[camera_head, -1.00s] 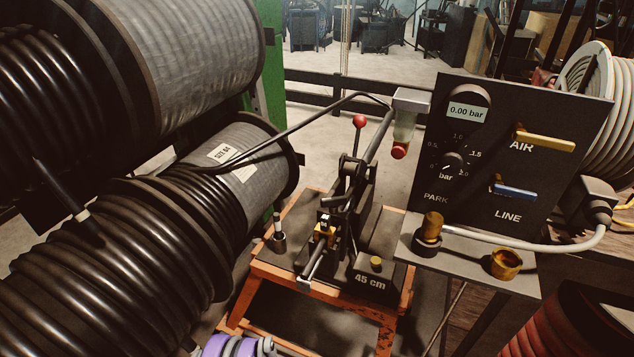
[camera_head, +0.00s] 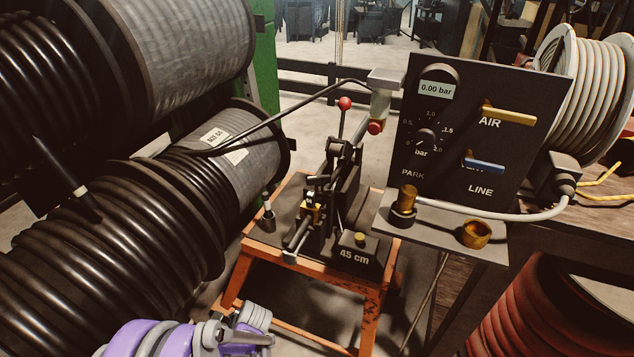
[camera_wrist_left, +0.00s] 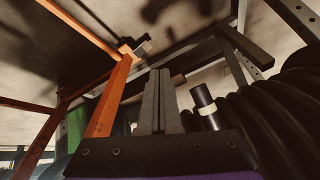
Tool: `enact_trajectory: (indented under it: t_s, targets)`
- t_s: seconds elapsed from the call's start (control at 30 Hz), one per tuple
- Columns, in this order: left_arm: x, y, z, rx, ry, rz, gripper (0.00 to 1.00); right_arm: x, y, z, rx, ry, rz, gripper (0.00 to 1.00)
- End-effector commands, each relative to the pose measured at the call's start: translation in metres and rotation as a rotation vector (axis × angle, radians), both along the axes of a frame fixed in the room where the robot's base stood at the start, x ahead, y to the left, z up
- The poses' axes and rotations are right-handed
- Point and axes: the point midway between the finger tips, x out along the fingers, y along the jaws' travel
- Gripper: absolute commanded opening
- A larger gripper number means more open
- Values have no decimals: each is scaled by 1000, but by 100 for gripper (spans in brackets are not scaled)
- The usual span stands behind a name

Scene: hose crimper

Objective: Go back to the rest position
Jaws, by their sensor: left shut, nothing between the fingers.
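My left arm, purple and grey, comes in at the bottom of the head view, left of centre, in front of the orange stand (camera_head: 300,262). In the left wrist view my left gripper (camera_wrist_left: 160,74) has its two dark fingers together, with nothing between them. That view looks up past an orange leg of the stand, with a black hose end and coiled black hose close to the right of the fingers. The crimper (camera_head: 340,180) with its red-knobbed lever stands on the stand, clear of my arm. My right gripper is not in view.
Large reels of black hose (camera_head: 90,262) fill the left side. At the right stand a control panel (camera_head: 478,135) reading 0.00 bar, a white hose reel (camera_head: 580,95) and a red coil (camera_head: 540,310). Open floor shows behind the stand.

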Motion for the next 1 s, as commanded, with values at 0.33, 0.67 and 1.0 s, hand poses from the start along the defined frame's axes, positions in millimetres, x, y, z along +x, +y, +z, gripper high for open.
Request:
enact_trajectory:
  t_s: [0.33,0.67,1.0]
  targets:
    - [-61,-22,116,-117,76,-276,0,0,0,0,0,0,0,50]
    - [-146,-46,179,-197,84,-541,0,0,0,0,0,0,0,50]
    - [-210,-66,194,-229,58,-727,0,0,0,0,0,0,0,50]
